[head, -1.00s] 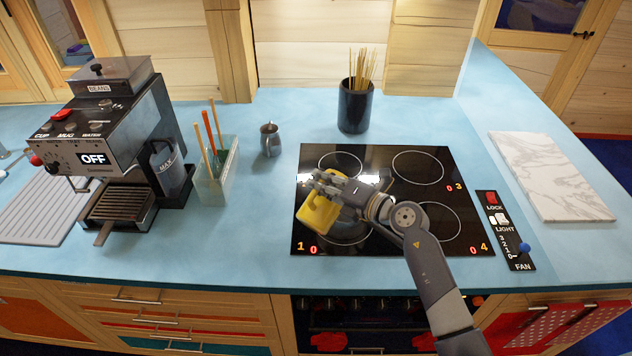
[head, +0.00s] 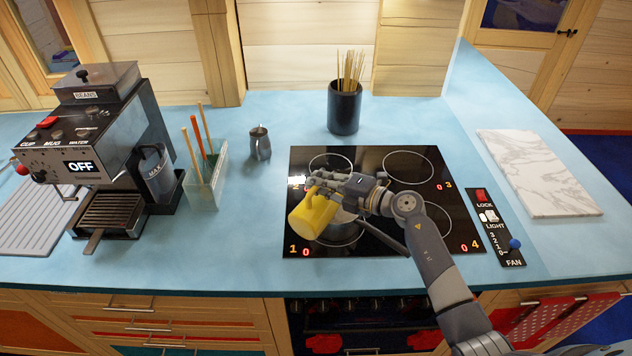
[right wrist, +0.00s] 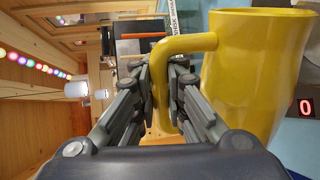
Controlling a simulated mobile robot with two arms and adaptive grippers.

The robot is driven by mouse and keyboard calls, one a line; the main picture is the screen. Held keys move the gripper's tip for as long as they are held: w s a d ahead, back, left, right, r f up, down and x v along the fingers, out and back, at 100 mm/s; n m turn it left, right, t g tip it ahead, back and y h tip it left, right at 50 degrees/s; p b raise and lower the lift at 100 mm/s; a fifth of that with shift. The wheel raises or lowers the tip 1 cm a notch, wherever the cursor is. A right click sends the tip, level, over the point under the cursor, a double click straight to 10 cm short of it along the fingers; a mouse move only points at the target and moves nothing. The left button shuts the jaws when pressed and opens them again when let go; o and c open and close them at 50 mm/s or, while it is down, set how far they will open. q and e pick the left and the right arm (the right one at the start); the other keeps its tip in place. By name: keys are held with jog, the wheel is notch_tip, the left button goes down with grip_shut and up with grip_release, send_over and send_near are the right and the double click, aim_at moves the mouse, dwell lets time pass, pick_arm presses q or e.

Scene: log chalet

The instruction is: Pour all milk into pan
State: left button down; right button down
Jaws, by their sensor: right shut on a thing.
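A yellow jug (head: 313,214) is held tilted over the front left of the black cooktop (head: 432,205). My right gripper (head: 321,182) is shut on its handle, which also shows between the fingers in the right wrist view (right wrist: 160,85). The jug's inside is hidden, so I cannot see any milk. A grey metallic shape (head: 342,222) shows just right of the jug, by the front left ring. It may be the pan, but it is mostly hidden by the jug and my gripper. My left gripper is not in view.
A small metal pitcher (head: 260,143) stands left of the cooktop. A black pot of sticks (head: 344,108) stands behind it. A utensil holder (head: 206,180) and a coffee machine (head: 105,150) are at left. A marble board (head: 540,172) lies right. The front counter strip is clear.

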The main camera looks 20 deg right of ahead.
jog(key=shift+w+d+r+m, duration=0.55)
jog(key=shift+d+m, duration=0.05)
jog(key=shift+d, duration=0.05)
dwell(0.4)
jog(key=shift+r+n, duration=1.5)
jog(key=shift+r, duration=0.6)
notch_tip(320, 180, up, 12)
